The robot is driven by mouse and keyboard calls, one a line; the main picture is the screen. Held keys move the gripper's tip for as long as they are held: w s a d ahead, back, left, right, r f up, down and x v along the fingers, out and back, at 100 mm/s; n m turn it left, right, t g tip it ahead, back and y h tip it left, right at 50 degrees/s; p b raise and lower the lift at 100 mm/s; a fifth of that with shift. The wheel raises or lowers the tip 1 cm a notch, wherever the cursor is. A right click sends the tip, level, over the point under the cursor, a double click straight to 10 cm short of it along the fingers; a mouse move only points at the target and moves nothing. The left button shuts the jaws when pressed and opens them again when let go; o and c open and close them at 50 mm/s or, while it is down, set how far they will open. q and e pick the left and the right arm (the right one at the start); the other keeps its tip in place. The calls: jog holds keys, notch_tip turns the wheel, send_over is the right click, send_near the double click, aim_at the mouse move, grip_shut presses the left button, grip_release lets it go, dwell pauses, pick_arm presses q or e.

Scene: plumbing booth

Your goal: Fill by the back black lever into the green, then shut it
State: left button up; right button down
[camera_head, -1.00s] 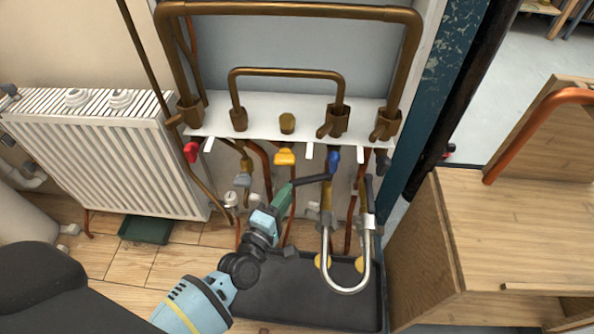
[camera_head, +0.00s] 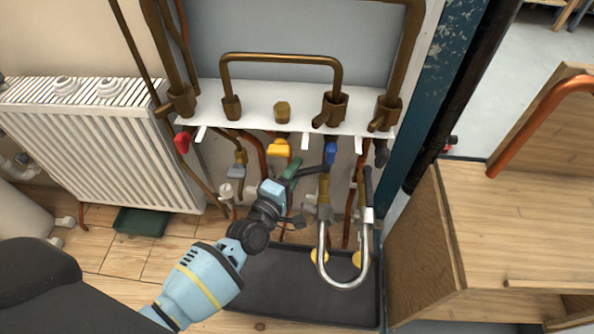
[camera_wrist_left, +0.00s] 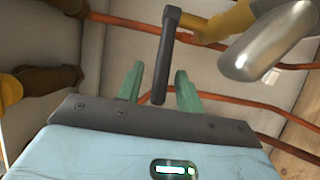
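A black lever (camera_head: 313,171) juts left from the brass valve at the top of the silver U-shaped hose (camera_head: 322,240). A second black lever (camera_head: 367,186) stands along the hose's right leg. My left gripper (camera_head: 295,168) has green fingertips at the free end of the first lever. In the left wrist view, that lever (camera_wrist_left: 167,55) reaches between the spread fingers (camera_wrist_left: 158,88), nearer the right one; contact is unclear. A small white round gauge (camera_head: 226,190) sits left of my gripper; its face is too small to read. My right gripper is not in view.
A red handle (camera_head: 182,142), a yellow handle (camera_head: 279,148) and a blue handle (camera_head: 330,152) sit below the white shelf (camera_head: 260,118). A dark tray (camera_head: 280,290) lies below. A wooden cabinet (camera_head: 490,230) stands right, a white radiator (camera_head: 100,140) left.

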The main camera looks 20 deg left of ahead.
pick_arm(q)
jog(key=shift+w+d, duration=0.1)
jog(key=shift+w, duration=0.4)
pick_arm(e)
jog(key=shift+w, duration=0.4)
pick_arm(q)
jog(key=c, duration=0.7)
grip_shut()
jog(key=shift+s+d+r+n+y+p, duration=0.2)
jog(key=shift+s+n+y+p, duration=0.1)
jog(key=shift+n+y+p, duration=0.5)
jog(key=shift+f+y, duration=0.15)
jog(key=shift+y, duration=0.15)
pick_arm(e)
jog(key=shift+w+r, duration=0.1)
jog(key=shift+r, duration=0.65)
pick_arm(q)
jog(key=o, duration=0.7)
grip_release()
jog(key=shift+s, duration=0.1)
